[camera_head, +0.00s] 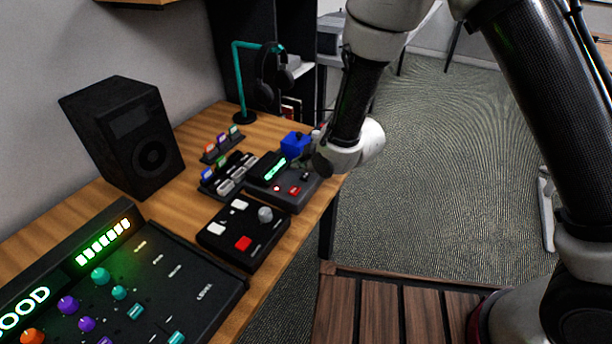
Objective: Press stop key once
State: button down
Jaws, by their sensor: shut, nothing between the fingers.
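A dark grey device (291,201) with a lit green display (275,171) sits near the table's right edge. It has a small lit red spot (277,188) and a red key (295,190) on its top. A black box (225,245) in front of it has a larger red key (243,243), white keys and a grey knob. I cannot read any label that tells which one is the stop key. My gripper (316,163) is small, dark and partly hidden by my wrist. It is shut and empty, above the far right side of the device.
A mixer (197,290) with colored knobs fills the front left. A black speaker (128,140), small racks of colored items (228,175), a blue block (295,143) and a teal stand (240,85) with headphones (270,75) stand on the wooden table. Open floor lies to the right.

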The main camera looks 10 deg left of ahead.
aim_at(303, 177)
jog(key=shift+f, duration=0.15)
jog(key=shift+f, duration=0.3)
jog(key=shift+f, duration=0.35)
dwell(0.9)
jog(key=shift+r, duration=0.8)
jog(key=shift+r, duration=2.5)
